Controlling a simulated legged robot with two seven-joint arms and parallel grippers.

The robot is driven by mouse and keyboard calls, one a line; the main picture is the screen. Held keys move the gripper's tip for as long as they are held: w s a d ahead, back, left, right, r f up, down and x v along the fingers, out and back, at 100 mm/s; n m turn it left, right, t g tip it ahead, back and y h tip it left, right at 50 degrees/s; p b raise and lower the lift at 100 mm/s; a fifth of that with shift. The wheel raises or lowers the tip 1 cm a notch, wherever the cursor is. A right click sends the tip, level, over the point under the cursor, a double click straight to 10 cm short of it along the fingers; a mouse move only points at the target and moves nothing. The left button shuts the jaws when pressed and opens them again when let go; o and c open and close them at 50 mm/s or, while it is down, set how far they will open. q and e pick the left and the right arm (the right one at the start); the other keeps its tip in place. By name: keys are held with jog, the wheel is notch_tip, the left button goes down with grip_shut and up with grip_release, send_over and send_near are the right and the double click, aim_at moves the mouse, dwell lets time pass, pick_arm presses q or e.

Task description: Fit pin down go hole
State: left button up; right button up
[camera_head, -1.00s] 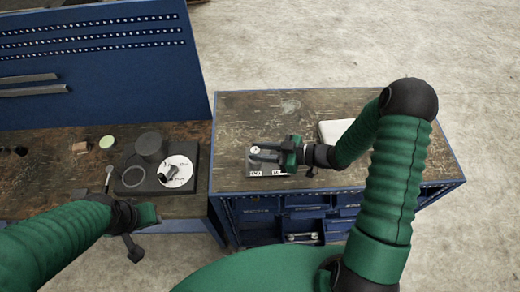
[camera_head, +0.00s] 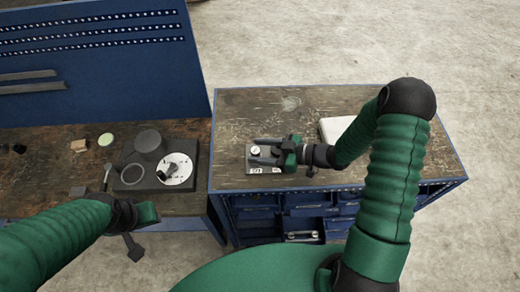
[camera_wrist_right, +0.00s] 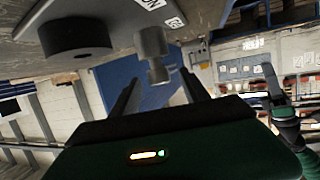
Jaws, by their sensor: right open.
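A grey plate (camera_head: 265,170) with small white labels lies on the right bench. In the right wrist view a metallic stepped pin (camera_wrist_right: 152,52) stands out from the plate (camera_wrist_right: 115,12), beside a dark disc (camera_wrist_right: 75,35) with a hole. My right gripper (camera_head: 264,152) is over the plate with its fingers spread, one on each side of the pin. In the wrist view the pin is between the fingers (camera_wrist_right: 160,92), with visible gaps on both sides. My left gripper (camera_head: 146,213) hangs in front of the left bench; its fingers cannot be made out.
The left bench holds a dark slab (camera_head: 130,178) with a dark cylinder, a ring and a white disc (camera_head: 175,169). A white box (camera_head: 334,129) is right of the plate, behind my right arm. The right bench top (camera_head: 240,110) is clear at the back.

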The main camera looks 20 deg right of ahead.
jog(key=shift+s+d, duration=0.1)
jog(key=shift+d, duration=0.1)
jog(key=b+v, duration=0.4)
jog(key=v, duration=1.2)
jog(key=shift+d, duration=0.2)
